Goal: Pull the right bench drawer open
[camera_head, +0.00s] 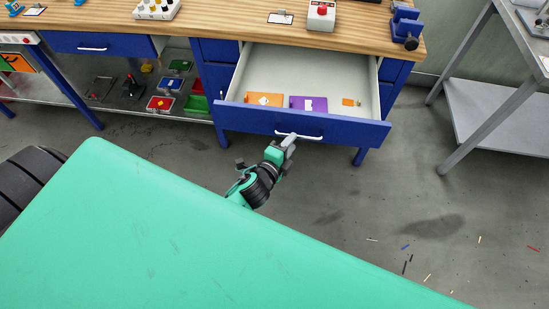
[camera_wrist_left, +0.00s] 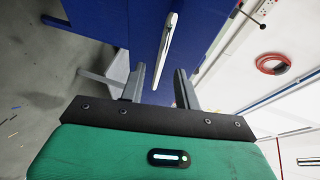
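The right bench drawer (camera_head: 352,130) is blue-fronted and stands pulled well out from the bench in the head view. Its pale handle (camera_head: 311,137) runs along the middle of the front. My left gripper (camera_head: 288,142) is at the left part of this handle. In the left wrist view the fingers of my left gripper (camera_wrist_left: 161,88) are apart, with the handle (camera_wrist_left: 168,42) showing between and beyond them. A gap shows on each side, so I see no grip on it. My right gripper is not in view.
Inside the drawer lie an orange item (camera_head: 263,99), a purple item (camera_head: 308,104) and a small orange piece (camera_head: 351,102). A closed left drawer (camera_head: 100,44) is in the same wooden bench (camera_head: 230,28). A grey metal table (camera_head: 495,113) stands at right. Small scraps litter the open floor.

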